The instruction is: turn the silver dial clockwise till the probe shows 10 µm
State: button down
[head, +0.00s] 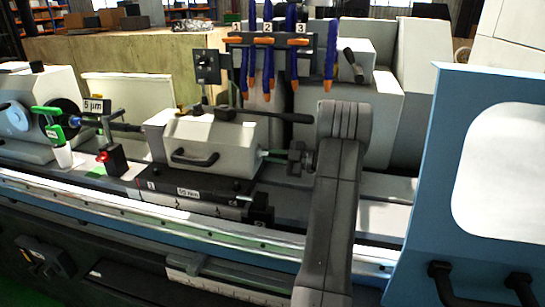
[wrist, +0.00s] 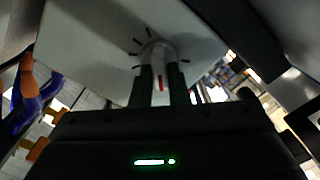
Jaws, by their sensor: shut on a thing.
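The silver dial (wrist: 157,48) shows in the wrist view on a pale face with black tick marks around it. The two dark fingers of my gripper (wrist: 159,72) are shut on the dial, one on each side. A red mark shows between them. In the head view my gripper (head: 265,154) is at the right end of the grey tailstock-like housing (head: 205,137), and the dial is hidden there. The probe's readout (head: 93,106) at the left shows 5 µm.
A black lever (head: 272,113) runs along the top of the housing. Blue hoses with orange tips (head: 268,68) hang behind. A blue door panel (head: 440,170) stands close on the right. A green-and-white handle (head: 55,135) is at the far left.

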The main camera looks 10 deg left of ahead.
jog(key=shift+m, duration=1.2)
jog(key=shift+p, duration=0.3)
jog(key=c, duration=1.4)
grip_release()
jog(key=d+b, duration=0.3)
jog(key=d, duration=1)
jog(key=shift+s+d, duration=0.2)
jog(key=shift+d, duration=0.2)
jog(key=shift+a, duration=0.1)
